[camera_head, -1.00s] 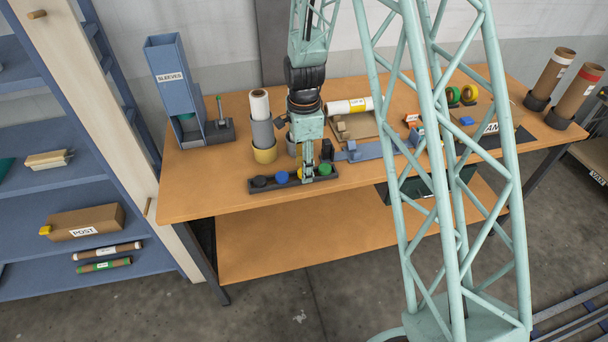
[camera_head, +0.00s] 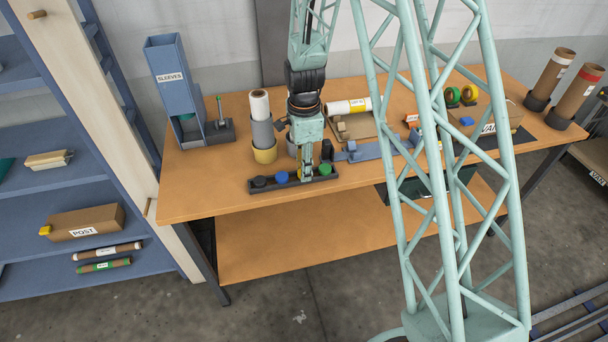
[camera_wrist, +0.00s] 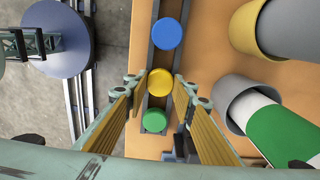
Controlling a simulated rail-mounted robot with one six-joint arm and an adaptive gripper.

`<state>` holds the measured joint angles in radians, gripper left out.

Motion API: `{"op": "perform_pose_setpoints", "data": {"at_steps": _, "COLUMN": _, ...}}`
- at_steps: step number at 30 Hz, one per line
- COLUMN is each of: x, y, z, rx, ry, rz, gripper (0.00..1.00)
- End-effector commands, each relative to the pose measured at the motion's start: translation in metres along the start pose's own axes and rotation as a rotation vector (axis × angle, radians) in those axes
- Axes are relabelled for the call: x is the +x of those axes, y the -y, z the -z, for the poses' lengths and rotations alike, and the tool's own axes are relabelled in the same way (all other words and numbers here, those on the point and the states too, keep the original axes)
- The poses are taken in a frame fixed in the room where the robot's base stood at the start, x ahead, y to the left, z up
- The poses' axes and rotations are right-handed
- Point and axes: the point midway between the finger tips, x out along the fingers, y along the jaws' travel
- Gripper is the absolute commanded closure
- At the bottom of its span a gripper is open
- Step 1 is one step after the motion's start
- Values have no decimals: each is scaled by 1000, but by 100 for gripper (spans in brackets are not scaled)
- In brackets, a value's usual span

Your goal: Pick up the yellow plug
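The yellow plug (camera_wrist: 159,82) sits in a narrow dark tray (camera_wrist: 157,101) between a blue plug (camera_wrist: 167,34) and a green plug (camera_wrist: 154,120). In the wrist view, my gripper (camera_wrist: 158,88) is open, with one finger on each side of the tray and the yellow plug between the fingertips. I cannot tell whether the fingers touch it. In the head view, my gripper (camera_head: 307,174) points down at the tray (camera_head: 262,187) near the table's front edge and mostly hides the yellow plug. The blue plug (camera_head: 282,177), green plug (camera_head: 325,169) and a black plug (camera_head: 260,181) show beside it.
Upright rolls, one with a yellow base (camera_head: 265,155), stand close behind the tray. A blue flat fixture (camera_head: 372,151) lies to its right. The blue SLEEVES box (camera_head: 172,80) stands at the table's left. The table's front edge (camera_head: 230,215) has free room.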

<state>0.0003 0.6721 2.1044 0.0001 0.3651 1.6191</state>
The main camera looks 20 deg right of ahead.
Motion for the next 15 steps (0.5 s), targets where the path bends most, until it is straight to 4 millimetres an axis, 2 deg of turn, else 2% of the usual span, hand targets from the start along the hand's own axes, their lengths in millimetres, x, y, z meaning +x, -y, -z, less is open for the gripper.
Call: {"op": "perform_pose_setpoints", "data": {"at_steps": 15, "x": -2, "y": 0, "z": 0, "rx": 0, "ry": 0, "rz": 0, "gripper": 82}}
